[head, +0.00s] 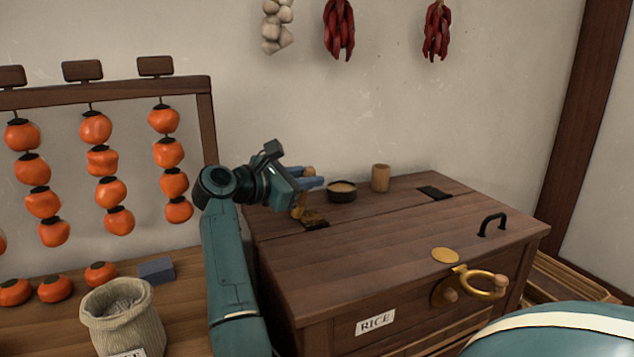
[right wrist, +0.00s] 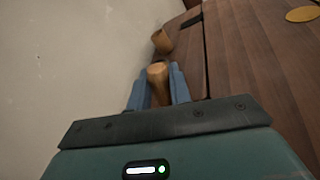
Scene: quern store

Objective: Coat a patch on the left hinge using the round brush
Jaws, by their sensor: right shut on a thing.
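My right gripper (head: 316,182) is shut on the round brush (head: 299,212), above the back left of the rice chest. The brush points down, and its yellow-brown lower end is close to the left hinge; I cannot tell whether it touches. Its wooden handle (right wrist: 157,71) shows between the blue fingers (right wrist: 158,88) in the right wrist view. The left hinge (head: 316,226) is a dark plate on the chest top, with a yellow-brown patch (head: 312,215) at its back edge. A dark bowl (head: 341,195) with brownish contents stands right of the gripper. My left gripper is out of view.
The right hinge (head: 434,192) is dark, and the chest lid (head: 380,245) has a black handle (head: 491,224) and a brass disc (head: 446,255). Hanging persimmons (head: 110,191) and a sack (head: 122,318) are at left.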

